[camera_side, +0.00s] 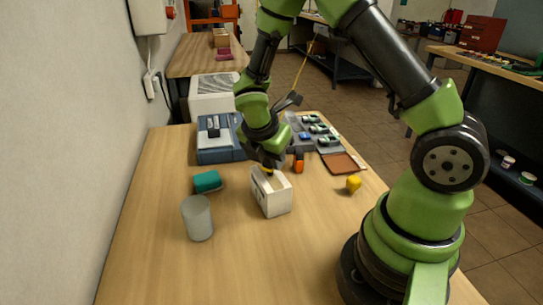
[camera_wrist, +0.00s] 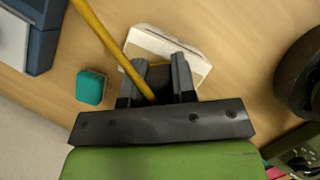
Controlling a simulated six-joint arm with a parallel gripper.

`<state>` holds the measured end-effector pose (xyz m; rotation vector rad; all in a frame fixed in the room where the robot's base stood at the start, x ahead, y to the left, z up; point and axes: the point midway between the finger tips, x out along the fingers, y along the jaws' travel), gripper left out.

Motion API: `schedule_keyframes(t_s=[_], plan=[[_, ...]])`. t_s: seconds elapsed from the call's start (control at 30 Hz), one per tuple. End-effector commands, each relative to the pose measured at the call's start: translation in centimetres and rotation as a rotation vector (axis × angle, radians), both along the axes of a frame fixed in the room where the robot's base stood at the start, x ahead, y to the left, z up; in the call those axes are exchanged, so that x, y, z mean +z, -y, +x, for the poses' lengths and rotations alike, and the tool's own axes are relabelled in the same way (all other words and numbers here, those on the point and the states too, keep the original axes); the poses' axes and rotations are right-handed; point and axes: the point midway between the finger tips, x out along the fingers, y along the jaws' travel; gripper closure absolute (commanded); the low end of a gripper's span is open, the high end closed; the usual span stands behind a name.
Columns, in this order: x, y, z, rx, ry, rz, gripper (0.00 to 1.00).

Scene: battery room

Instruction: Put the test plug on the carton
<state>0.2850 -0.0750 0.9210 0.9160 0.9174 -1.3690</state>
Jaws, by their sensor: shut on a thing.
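The carton (camera_side: 271,196) is a small white box standing on the wooden table. Its pale top also shows in the wrist view (camera_wrist: 186,57), partly hidden by my fingers. My gripper (camera_side: 266,163) points down right over the carton's top. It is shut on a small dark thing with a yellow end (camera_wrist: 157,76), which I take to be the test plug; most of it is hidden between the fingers. I cannot tell whether the plug touches the carton.
A teal block (camera_side: 207,181) and a grey cup (camera_side: 198,218) stand left of the carton. A yellow piece (camera_side: 353,184) and an orange piece (camera_side: 299,163) lie to its right. A blue-grey case (camera_side: 217,148) is behind. The table front is clear.

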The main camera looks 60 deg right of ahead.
Motion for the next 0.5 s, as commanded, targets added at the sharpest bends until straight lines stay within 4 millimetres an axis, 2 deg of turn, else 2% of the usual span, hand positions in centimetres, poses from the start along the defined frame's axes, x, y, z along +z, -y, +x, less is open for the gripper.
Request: schedule_keyframes(t_s=[0.13,0.17,0.2,0.27,0.5], plan=[[-0.29,0.0,0.0,0.0,-0.001,0.0,0.98],[-0.28,0.01,0.01,0.0,0.0,0.0,0.7],[-0.25,0.0,0.02,0.0,0.001,0.0,0.61],[-0.25,0.0,0.02,0.0,0.001,0.0,0.49],[-0.22,0.0,0.02,0.0,0.001,-0.001,0.49]])
